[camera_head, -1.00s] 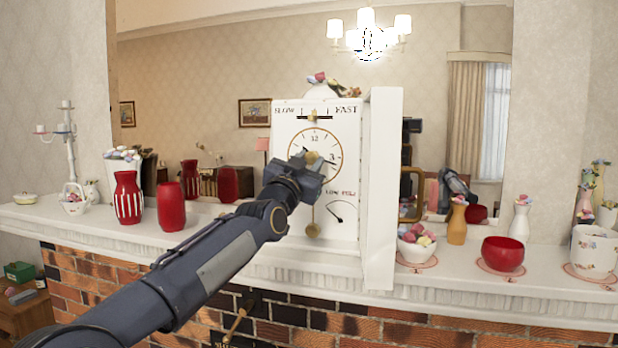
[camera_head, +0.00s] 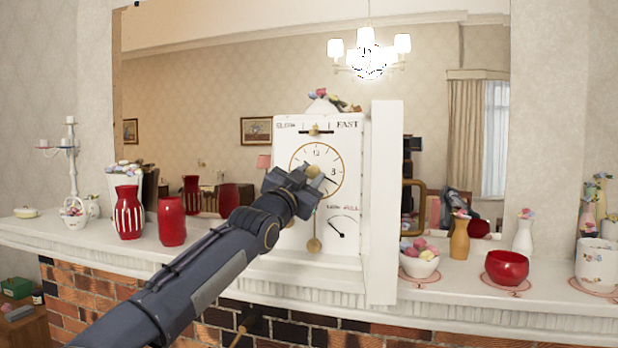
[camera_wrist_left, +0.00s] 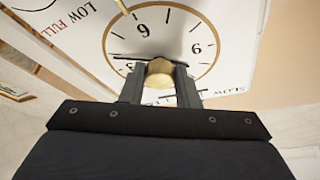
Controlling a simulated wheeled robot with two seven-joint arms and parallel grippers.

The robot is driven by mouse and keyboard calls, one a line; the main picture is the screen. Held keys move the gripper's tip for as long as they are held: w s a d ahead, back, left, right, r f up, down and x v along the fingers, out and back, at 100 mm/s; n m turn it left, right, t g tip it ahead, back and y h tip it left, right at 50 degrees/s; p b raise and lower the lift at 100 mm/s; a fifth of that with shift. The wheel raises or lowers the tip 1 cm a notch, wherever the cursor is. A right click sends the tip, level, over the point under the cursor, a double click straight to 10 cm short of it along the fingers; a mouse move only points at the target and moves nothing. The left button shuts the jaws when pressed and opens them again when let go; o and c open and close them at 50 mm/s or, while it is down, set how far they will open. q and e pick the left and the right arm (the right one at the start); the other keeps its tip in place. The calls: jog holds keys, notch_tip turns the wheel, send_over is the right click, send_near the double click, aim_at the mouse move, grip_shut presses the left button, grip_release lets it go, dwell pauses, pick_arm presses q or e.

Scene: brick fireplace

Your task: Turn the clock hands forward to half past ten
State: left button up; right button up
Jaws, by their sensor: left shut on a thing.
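The clock (camera_head: 284,232) is a tall white box with a brass-rimmed dial on the mantel. My left gripper (camera_head: 312,176) covers the lower left of the dial. In the left wrist view my left gripper (camera_wrist_left: 160,85) is shut on the brass knob (camera_wrist_left: 159,68) at the dial's centre. The dial (camera_wrist_left: 175,25) appears upside down there. One dark hand (camera_wrist_left: 127,57) points between 3 and 6, nearer 3. In the head view a dark hand (camera_head: 328,181) slants down right, and another mark shows at upper left, partly hidden. My right gripper is not in view.
The clock's white door (camera_head: 384,200) stands open on the right. A pendulum bob (camera_head: 314,246) hangs below the dial. Red vases (camera_head: 172,222) stand left on the mantel (camera_head: 110,252); a bowl of balls (camera_head: 420,262) and a red bowl (camera_head: 507,267) stand right.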

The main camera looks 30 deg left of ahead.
aim_at(307, 172)
pick_arm(q)
jog(key=o, duration=1)
jog(key=shift+c, duration=0.2)
jog(key=shift+s, duration=0.1)
jog(key=shift+a+v, duration=0.15)
jog(key=shift+v, duration=0.85)
jog(key=shift+a+v, duration=0.15)
jog(key=shift+v, duration=0.85)
jog(key=shift+s+d+f, duration=0.15)
jog(key=shift+s+d, duration=0.05)
jog(key=shift+s, duration=0.25)
jog(key=v, duration=0.2)
jog(key=shift+s+d+f, duration=0.15)
jog(key=shift+s, duration=0.15)
